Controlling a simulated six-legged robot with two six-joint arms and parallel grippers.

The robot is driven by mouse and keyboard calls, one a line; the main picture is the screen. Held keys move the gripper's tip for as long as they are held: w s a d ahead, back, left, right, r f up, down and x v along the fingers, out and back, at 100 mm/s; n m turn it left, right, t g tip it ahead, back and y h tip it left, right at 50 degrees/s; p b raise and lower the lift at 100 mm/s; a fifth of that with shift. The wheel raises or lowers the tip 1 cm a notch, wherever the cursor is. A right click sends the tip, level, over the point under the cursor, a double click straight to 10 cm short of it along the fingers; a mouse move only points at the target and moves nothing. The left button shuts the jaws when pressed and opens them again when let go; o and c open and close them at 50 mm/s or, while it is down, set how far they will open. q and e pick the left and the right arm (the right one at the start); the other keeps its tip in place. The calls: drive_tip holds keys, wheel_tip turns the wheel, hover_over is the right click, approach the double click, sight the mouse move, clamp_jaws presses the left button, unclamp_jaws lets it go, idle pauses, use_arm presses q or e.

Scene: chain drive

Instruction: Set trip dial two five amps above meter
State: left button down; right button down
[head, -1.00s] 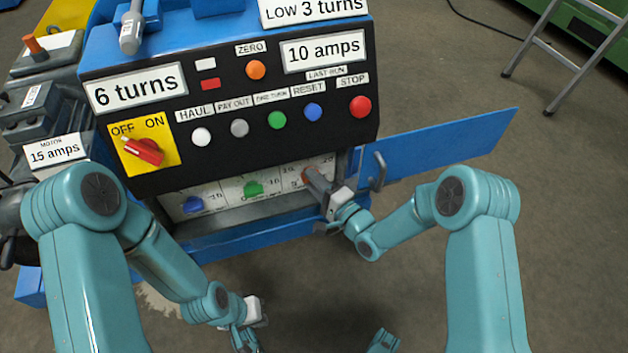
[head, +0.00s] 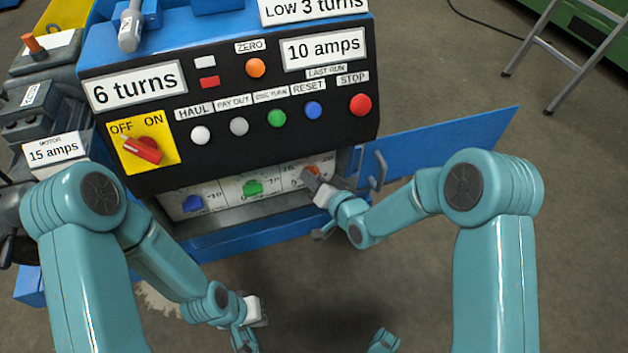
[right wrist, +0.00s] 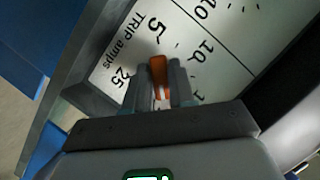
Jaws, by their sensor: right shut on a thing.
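The orange trip dial (head: 313,171) is the rightmost of three dials on the white panel in the open lower compartment. In the right wrist view the dial's orange knob (right wrist: 158,70) sits between the fingers of my right gripper (right wrist: 160,88), which is shut on it. The scale beside it reads "TRIP amps" with 5, 10 and 25 visible; I cannot tell which mark the pointer meets. My right gripper also shows at the panel in the head view (head: 316,184).
The blue compartment door (head: 445,147) stands open to the right, with a grey handle. A green dial (head: 253,187) and a blue dial (head: 192,203) are left of the orange one. The black console (head: 230,120) with its buttons overhangs the compartment.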

drive_tip(key=n+h+b, duration=0.1)
drive_tip(key=n+h, duration=0.1)
drive_tip(key=n, duration=0.1)
drive_tip(key=shift+a+n+t+h+b, duration=0.1)
drive_tip(key=shift+n+t+h+b, duration=0.2)
drive_tip(key=shift+n+h, duration=0.7)
drive_tip(key=shift+n, duration=0.4)
drive_tip(key=c, duration=1)
unclamp_jaws()
drive_tip(key=shift+c, duration=0.2)
